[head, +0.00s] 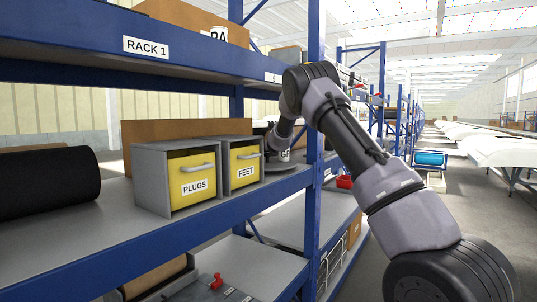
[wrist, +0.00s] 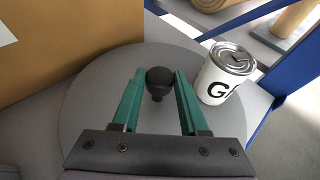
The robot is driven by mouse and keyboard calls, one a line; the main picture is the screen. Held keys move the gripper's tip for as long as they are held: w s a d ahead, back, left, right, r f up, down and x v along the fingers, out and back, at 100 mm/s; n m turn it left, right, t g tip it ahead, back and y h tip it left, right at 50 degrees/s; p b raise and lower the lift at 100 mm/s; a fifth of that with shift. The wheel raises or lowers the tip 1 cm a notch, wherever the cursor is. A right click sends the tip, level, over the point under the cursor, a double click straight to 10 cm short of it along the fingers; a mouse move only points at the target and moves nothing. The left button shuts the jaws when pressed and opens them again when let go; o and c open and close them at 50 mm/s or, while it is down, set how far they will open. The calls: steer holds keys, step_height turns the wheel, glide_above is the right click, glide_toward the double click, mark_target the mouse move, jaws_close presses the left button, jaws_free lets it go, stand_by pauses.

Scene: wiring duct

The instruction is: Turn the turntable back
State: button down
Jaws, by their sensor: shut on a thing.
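The turntable is a round grey disc (wrist: 90,115) on the shelf, with a black knob (wrist: 158,92) standing up from it. My gripper (wrist: 161,78) has green fingers, one on each side of the knob, and is shut on it. A white can (wrist: 217,85) with a black "G" stands upright at the right side of the disc, close beside the right finger. In the head view the turntable (head: 281,169) shows only in part, beyond the FEET drawer. The can (head: 285,156) also shows there; my fingers are hidden.
A cardboard box (wrist: 60,40) stands close to the left of the disc. A blue rack post (head: 316,120) stands beside my arm. Drawer boxes marked PLUGS (head: 193,180) and FEET (head: 243,165) and a black roll (head: 45,187) share the shelf.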

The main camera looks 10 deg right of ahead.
steer(key=shift+c, duration=2.2)
jaws_free()
steer(key=shift+s, duration=0.15)
steer(key=v, duration=0.9)
steer(key=shift+s+r, duration=0.15)
steer(key=shift+s, duration=0.1)
steer(key=shift+s+d+r, duration=0.1)
steer(key=shift+s+r, duration=0.05)
steer(key=shift+s, duration=0.3)
steer(key=shift+c, duration=0.2)
